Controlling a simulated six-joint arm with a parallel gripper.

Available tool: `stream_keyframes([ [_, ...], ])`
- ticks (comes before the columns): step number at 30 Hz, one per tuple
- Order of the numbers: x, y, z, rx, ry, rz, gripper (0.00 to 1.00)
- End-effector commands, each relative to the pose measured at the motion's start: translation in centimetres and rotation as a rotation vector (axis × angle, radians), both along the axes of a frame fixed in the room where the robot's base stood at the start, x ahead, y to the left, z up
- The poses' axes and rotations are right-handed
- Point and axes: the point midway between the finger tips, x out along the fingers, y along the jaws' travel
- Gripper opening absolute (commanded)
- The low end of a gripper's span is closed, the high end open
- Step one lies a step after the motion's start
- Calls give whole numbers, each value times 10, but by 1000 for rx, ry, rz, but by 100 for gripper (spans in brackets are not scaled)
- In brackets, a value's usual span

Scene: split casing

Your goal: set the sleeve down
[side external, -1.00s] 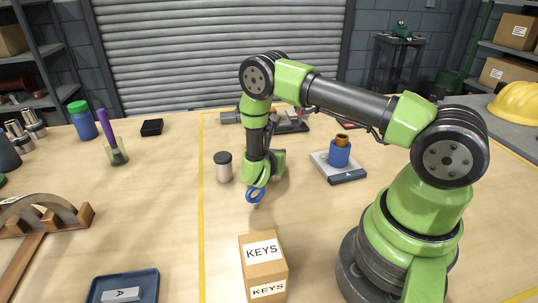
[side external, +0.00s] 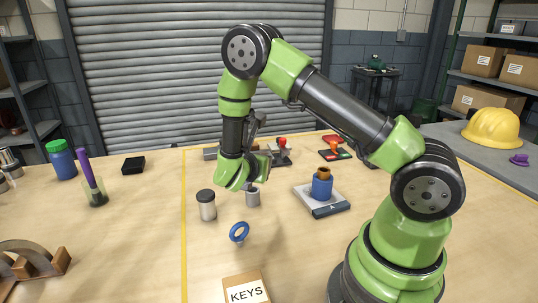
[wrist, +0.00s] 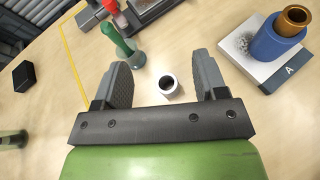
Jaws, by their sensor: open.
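The sleeve, a light grey hollow cylinder (side external: 252,196), stands upright on the table. In the wrist view the sleeve (wrist: 168,92) shows its dark bore and sits between my fingers in the picture, apart from both. My gripper (wrist: 163,76) is open and empty, pointing down above it. In the side external view my gripper hangs just behind and over the sleeve's upper left, and its fingertips are mostly hidden.
A plate marked A (side external: 328,208) bears a blue cylinder (side external: 322,187) with a bronze insert, right of the sleeve. A dark-lidded jar (side external: 207,207) and a blue ring (side external: 239,232) stand nearby. A KEYS box (side external: 245,290) is in front. Clamps lie behind.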

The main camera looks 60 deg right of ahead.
Motion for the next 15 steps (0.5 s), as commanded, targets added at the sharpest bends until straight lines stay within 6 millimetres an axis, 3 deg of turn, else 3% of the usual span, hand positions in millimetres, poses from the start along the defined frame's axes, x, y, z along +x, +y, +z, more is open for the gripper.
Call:
stream_keyframes([
  [3,-20,-4,43,85,-156,-202,66],
  [8,-68,6,93,305,-433,-566,66],
  [15,-132,56,135,773,-831,-1064,66],
])
